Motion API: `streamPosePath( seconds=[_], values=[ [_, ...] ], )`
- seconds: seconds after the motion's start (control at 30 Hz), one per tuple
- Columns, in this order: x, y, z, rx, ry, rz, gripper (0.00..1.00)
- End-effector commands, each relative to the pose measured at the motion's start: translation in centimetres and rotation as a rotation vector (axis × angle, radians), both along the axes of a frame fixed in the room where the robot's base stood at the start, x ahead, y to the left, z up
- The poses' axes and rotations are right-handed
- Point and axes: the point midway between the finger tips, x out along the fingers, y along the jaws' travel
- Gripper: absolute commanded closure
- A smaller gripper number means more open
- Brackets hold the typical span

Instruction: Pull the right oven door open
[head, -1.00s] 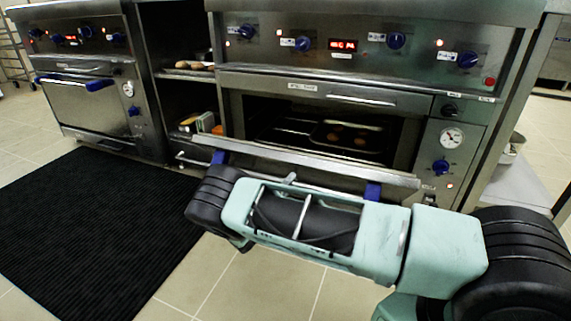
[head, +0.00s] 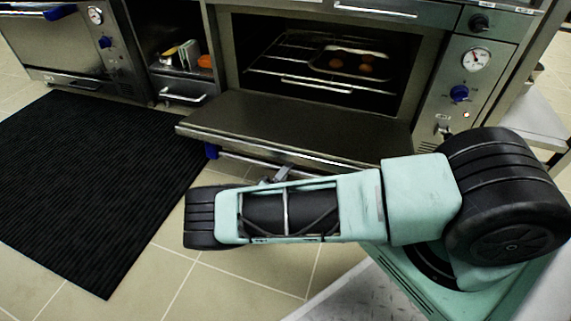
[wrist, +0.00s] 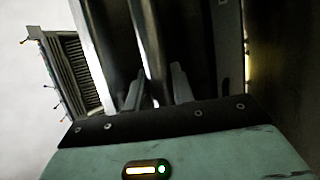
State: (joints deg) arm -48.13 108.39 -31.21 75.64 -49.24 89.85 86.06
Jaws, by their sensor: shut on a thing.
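The right oven door (head: 300,131) is swung down, its dark inner face lying nearly flat in front of the oven opening in the head view. Its handle (head: 240,160) runs below the door's front edge, with a blue end bracket (head: 211,152) at the left. My gripper (wrist: 157,88) is shut on the handle bar, with one finger on each side of it in the wrist view. In the head view my arm hides most of the gripper and the right part of the handle.
Inside the right oven are a wire rack (head: 300,68) and a dark tray with several brown items (head: 360,62). The left oven (head: 55,50) is shut. An open shelf unit stands between the ovens. A black mat (head: 90,180) covers the floor at left.

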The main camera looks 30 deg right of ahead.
Motion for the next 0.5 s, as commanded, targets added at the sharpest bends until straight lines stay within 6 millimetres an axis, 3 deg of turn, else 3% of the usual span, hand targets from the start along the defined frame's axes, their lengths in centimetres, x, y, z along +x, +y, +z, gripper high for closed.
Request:
streamPosePath(
  seconds=[0.4, 0.43, 0.5],
  values=[
    [0.04, -0.01, -0.12, 0.0, -0.001, 0.002, 1.0],
    [0.04, -0.01, -0.12, 0.0, -0.001, 0.002, 0.73],
    [0.03, 0.0, -0.11, 0.0, -0.001, 0.002, 0.54]
  ],
)
